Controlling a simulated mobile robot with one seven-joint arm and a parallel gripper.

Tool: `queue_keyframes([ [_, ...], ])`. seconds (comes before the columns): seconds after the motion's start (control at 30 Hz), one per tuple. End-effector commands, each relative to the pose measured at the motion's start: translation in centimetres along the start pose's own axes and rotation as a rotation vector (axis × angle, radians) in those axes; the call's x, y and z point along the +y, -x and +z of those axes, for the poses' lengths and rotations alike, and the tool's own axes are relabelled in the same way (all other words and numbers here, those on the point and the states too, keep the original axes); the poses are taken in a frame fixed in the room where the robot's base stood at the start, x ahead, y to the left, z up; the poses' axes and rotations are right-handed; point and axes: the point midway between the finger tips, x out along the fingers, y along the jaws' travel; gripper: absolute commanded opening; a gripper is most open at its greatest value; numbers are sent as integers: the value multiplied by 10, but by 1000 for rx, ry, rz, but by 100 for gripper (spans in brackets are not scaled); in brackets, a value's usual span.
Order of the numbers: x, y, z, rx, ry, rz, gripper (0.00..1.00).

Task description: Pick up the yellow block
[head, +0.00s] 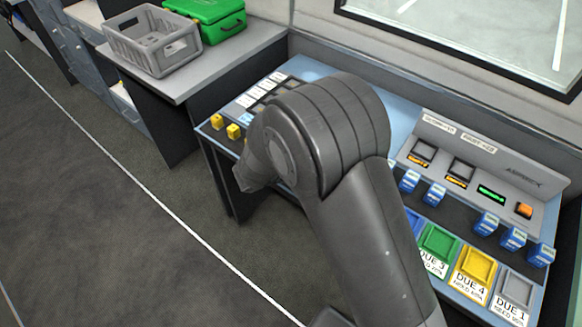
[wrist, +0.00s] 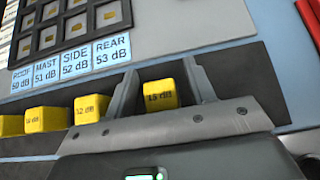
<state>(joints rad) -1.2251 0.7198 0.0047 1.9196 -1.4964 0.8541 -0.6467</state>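In the wrist view a yellow block marked "15 dB" (wrist: 160,94) stands between the two fingers of my gripper (wrist: 160,72). The fingers are apart, one on each side of the block, with narrow gaps showing, so the gripper looks open around it. Other yellow blocks stand in a row to its left, including one marked "12 dB" (wrist: 90,109) and one at its left (wrist: 48,119). In the head view two yellow blocks (head: 216,121) (head: 233,131) show at the console's front edge. My arm hides the gripper and the "15 dB" block there.
A label strip (wrist: 75,62) and a dark grid of slots (wrist: 65,22) lie behind the blocks. In the head view, blue blocks (head: 409,181) and coloured trays (head: 475,268) are on the right. A grey crate (head: 150,42) and green case (head: 212,18) stand on the left counter.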

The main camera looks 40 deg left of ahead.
Motion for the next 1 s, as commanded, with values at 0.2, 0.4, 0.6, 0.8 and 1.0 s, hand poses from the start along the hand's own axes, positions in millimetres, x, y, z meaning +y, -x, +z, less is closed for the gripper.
queue_keyframes([
  [0.2,0,0,0,0,0,0,31],
  [0.4,0,0,0,0,0,0,15],
  [0.6,0,0,0,0,0,0,4],
  [0.8,0,1,1,0,-1,0,4],
  [1.0,0,8,11,-1,-2,1,4],
])
